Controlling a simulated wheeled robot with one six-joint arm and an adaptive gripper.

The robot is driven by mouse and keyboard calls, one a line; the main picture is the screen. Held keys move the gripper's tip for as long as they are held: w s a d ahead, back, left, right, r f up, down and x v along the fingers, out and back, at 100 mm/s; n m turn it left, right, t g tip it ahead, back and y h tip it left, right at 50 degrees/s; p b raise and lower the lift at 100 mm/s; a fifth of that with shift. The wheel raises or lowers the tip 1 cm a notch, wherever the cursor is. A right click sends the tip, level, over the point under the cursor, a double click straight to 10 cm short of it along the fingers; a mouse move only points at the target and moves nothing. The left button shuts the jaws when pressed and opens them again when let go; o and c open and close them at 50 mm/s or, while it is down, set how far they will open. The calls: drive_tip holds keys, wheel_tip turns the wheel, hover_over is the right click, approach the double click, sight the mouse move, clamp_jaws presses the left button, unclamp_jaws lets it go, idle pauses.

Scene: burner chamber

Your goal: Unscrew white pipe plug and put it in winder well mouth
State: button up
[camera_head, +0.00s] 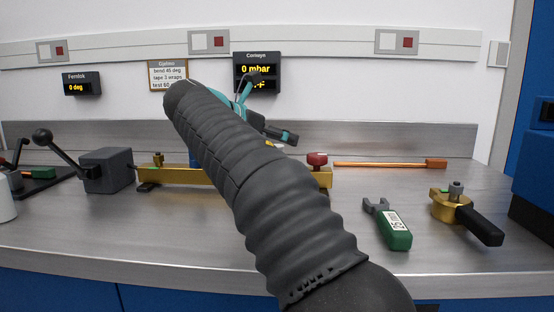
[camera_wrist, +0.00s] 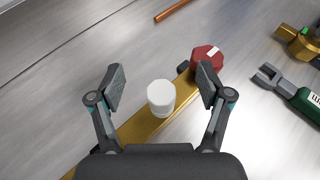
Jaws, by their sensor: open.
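The white pipe plug (camera_wrist: 161,96) is a short white cylinder in the wrist view, seen from above over the brass bar (camera_wrist: 150,123). My gripper (camera_wrist: 163,88) is open, with one finger on each side of the plug and clear space between. In the head view my gripper (camera_head: 266,112) is partly hidden by my arm, which also hides the plug. The brass bar lies along the bench in the head view (camera_head: 180,176). I cannot make out the winder well mouth with certainty in either view.
A red knob (camera_head: 317,160) stands at the bar's right end, close to my right finger in the wrist view (camera_wrist: 207,58). A green-handled wrench (camera_head: 393,228), a brass tool with black handle (camera_head: 452,209) and a copper rod (camera_head: 385,164) lie right. A grey lever box (camera_head: 106,171) stands left.

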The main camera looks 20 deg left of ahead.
drive_tip(key=shift+f+b, duration=0.6)
drive_tip(key=shift+f, duration=1.15)
clamp_jaws()
drive_tip(key=shift+d+f+n+t+y+b, duration=0.15)
drive_tip(key=shift+n+t+y+b, duration=0.25)
drive_tip(key=shift+n+y+b, duration=0.4)
drive_tip(key=n+y+b, duration=0.1)
drive_tip(key=n+y, duration=0.2)
drive_tip(key=y, duration=0.1)
drive_tip(key=shift+t, duration=0.4)
drive_tip(key=n+y, duration=0.1)
drive_tip(key=n+y+p, duration=0.1)
drive_tip(key=shift+r+n+y, duration=0.25)
drive_tip(key=shift+n+y, duration=0.15)
drive_tip(key=shift+f+n+y+p, duration=0.2)
drive_tip(key=shift+n+y+p, duration=0.1)
drive_tip(key=shift+y+p, duration=0.1)
